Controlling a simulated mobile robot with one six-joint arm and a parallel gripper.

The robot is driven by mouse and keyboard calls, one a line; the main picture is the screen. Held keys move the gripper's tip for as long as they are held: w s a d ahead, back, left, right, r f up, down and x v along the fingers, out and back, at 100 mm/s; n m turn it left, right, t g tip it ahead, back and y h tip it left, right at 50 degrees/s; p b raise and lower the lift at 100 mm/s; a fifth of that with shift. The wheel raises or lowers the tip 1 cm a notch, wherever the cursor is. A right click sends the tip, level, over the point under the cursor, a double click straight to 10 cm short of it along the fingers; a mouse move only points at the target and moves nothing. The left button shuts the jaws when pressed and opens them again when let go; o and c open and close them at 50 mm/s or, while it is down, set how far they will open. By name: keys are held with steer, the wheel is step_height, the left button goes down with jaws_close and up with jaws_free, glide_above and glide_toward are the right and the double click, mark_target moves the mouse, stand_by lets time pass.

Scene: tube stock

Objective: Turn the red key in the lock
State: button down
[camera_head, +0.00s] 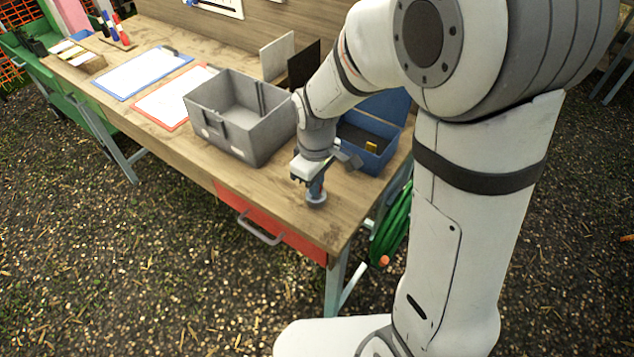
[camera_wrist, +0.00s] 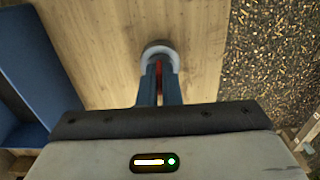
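The lock is a round grey piece (camera_head: 316,201) on the workbench top near its front right corner. In the wrist view it is a pale grey ring (camera_wrist: 160,48) at the far end of my fingers. The red key (camera_wrist: 159,72) is a thin red strip between my two blue fingers, mostly hidden by them. My gripper (camera_wrist: 160,82) points down at the lock with its fingers close together on both sides of the key, with no clear gap visible. In the head view my gripper (camera_head: 316,187) stands right over the lock and hides the key.
A grey open crate (camera_head: 213,140) stands left of my gripper, and a blue open box (camera_head: 387,160) stands behind it. A red drawer (camera_head: 270,225) with a handle is under the bench's front edge. Clipboards (camera_head: 140,73) lie further left.

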steer(key=c, duration=1.5)
jaws_free()
steer(key=shift+c, duration=0.2)
steer(key=shift+r, duration=0.1)
step_height(320, 180, up, 8)
steer(key=shift+f, duration=0.2)
steer(key=s+d+r+m+t, duration=0.2)
steer(key=s+d+r+m, duration=0.2)
steer(key=s+d+m, duration=0.6)
steer(key=shift+s+d+r+t, duration=0.2)
steer(key=shift+s+d+t, duration=0.1)
steer(key=shift+s+d, duration=0.95)
